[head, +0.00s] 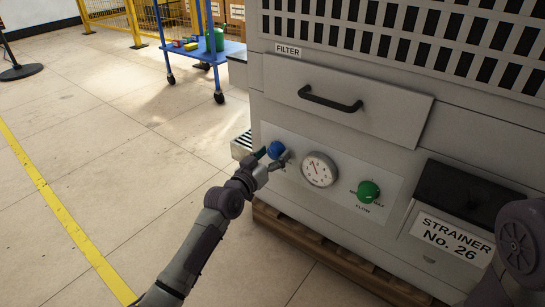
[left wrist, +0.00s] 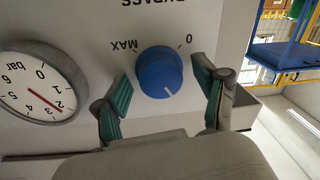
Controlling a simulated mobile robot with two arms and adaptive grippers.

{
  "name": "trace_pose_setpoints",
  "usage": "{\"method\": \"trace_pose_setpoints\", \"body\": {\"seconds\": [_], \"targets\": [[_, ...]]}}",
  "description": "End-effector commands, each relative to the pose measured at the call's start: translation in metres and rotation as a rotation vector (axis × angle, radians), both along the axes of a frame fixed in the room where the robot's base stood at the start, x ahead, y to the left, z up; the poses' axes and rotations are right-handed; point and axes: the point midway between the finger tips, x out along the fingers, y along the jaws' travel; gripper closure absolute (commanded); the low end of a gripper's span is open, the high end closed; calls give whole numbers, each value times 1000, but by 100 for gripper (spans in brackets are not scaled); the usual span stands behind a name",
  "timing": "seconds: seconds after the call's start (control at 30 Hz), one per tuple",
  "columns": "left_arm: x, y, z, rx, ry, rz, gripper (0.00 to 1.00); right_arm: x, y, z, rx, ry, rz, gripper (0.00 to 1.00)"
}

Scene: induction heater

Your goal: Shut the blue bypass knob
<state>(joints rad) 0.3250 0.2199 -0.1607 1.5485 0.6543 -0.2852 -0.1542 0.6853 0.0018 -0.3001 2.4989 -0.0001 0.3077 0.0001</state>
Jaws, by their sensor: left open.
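The blue bypass knob (head: 274,149) is on the white panel of the grey machine, left of the gauge. In the left wrist view the knob (left wrist: 159,72) shows upside down, with "0" at its upper right and "MAX" at its upper left. Its white pointer line is on the lower part of its face, away from both labels. My left gripper (head: 273,158) is open in front of the knob. In the left wrist view its green-padded fingers (left wrist: 162,78) stand on either side of the knob, with gaps visible. My right gripper is out of view.
A pressure gauge (head: 319,169) and a green flow knob (head: 368,191) are right of the blue knob. A filter drawer with a black handle (head: 330,99) is above. A black-topped strainer box (head: 452,235) protrudes at right. A blue cart (head: 202,52) stands behind; the left floor is mostly clear.

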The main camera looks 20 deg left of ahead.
Motion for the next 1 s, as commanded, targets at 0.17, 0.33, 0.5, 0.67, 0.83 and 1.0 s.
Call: {"method": "trace_pose_setpoints", "body": {"seconds": [0.17, 0.33, 0.5, 0.67, 0.83, 1.0], "targets": [[0, 0, 0, 0, 0, 0, 40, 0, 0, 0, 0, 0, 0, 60], [0, 0, 0, 0, 0, 0, 68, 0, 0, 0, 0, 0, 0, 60], [0, 0, 0, 0, -1, 0, 88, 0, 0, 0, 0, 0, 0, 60], [0, 0, 0, 0, -1, 1, 88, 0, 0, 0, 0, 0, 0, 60], [0, 1, 2, -17, 5, 2, 88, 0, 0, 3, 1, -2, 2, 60], [0, 1, 4, -79, 27, 2, 88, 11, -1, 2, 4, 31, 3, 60]]}}
